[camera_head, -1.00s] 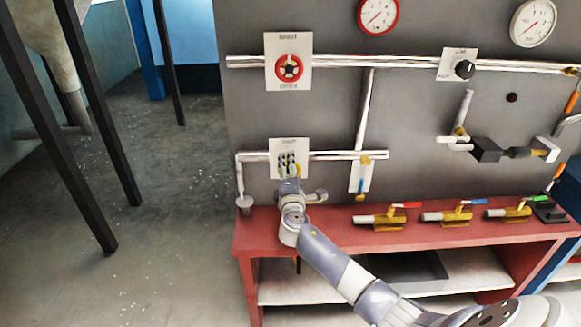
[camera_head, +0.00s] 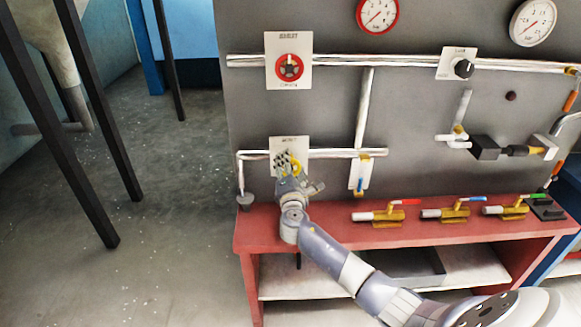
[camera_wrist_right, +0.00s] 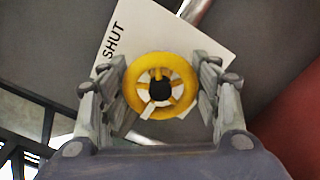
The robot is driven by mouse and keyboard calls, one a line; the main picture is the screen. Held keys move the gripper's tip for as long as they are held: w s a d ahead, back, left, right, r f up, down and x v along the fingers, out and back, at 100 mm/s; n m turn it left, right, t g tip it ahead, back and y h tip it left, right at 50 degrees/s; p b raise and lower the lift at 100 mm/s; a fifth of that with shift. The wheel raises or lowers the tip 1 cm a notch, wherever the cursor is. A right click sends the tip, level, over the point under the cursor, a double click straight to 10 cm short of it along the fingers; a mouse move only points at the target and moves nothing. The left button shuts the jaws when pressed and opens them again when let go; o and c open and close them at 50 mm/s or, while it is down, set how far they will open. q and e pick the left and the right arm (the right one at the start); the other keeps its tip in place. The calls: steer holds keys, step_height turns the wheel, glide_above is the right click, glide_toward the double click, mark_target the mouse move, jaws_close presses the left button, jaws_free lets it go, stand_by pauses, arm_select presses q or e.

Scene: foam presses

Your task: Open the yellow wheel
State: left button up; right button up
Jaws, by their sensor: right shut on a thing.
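The yellow wheel (camera_wrist_right: 163,112) is a ring with spokes and a dark hub, in front of a white plate (camera_wrist_right: 205,40) marked SHUT. In the right wrist view it sits between the two fingers of my right gripper (camera_wrist_right: 160,98), which is shut on its rim from both sides. In the head view my right gripper (camera_head: 286,164) covers most of the wheel, and only a little yellow shows (camera_head: 297,169). The plate appears tilted in the wrist view. My left gripper is not in view.
A red wheel (camera_head: 289,67) on a plate is above. A steel pipe (camera_head: 345,153) runs right from the yellow wheel's plate. A red bench (camera_head: 330,235) stands below, with several lever valves (camera_head: 384,215) on it. Open floor (camera_head: 180,220) lies to the left.

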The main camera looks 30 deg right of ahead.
steer(key=o, duration=1.1)
steer(key=v, duration=1.2)
steer(key=shift+f, duration=0.1)
